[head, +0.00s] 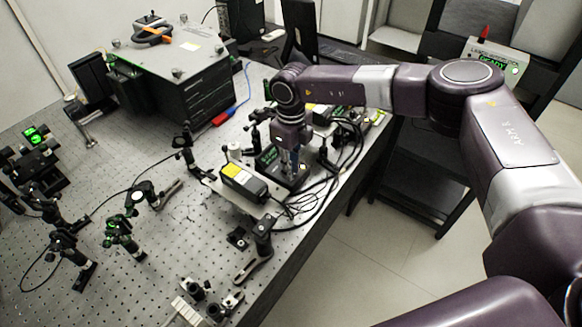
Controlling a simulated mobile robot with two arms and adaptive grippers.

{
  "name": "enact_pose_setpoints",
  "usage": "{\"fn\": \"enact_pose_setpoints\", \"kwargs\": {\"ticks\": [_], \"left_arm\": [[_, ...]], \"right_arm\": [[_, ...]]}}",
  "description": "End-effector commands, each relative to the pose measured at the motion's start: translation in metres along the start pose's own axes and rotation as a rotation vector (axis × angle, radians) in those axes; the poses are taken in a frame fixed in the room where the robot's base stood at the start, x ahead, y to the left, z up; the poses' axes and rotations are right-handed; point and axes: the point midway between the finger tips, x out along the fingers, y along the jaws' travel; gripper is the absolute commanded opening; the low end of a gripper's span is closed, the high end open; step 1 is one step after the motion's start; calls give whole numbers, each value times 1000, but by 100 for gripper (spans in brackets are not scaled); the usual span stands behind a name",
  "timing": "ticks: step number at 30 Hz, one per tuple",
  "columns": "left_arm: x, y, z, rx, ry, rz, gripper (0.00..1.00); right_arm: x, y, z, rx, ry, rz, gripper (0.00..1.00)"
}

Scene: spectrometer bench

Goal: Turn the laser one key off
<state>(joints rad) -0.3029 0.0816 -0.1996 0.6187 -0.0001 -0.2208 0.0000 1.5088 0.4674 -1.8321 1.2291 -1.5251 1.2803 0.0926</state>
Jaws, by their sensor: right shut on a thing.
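My right gripper (291,164) reaches down from above onto a small black controller box (268,157) with a lit green display, near the bench's right edge. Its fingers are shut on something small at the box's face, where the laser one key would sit. The key itself is hidden by the fingers, so its angle cannot be told. My left gripper is not in view.
The perforated optical bench (160,235) carries several posts and mounts. A black laser head (243,182) with a yellow label lies left of my gripper. Loose black cables (330,180) run close on its right. A large dark box (185,85) stands behind.

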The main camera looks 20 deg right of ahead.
Motion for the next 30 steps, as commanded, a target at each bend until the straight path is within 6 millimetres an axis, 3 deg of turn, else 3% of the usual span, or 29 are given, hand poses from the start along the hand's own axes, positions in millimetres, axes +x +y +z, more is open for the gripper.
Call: {"fn": "enact_pose_setpoints", "kwargs": {"ticks": [11, 30], "left_arm": [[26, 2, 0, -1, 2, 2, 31], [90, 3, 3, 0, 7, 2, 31]], "right_arm": [[4, -1, 0, -169, -2, -2, 0], [2, -1, 1, -766, -3, -4, 0]]}}
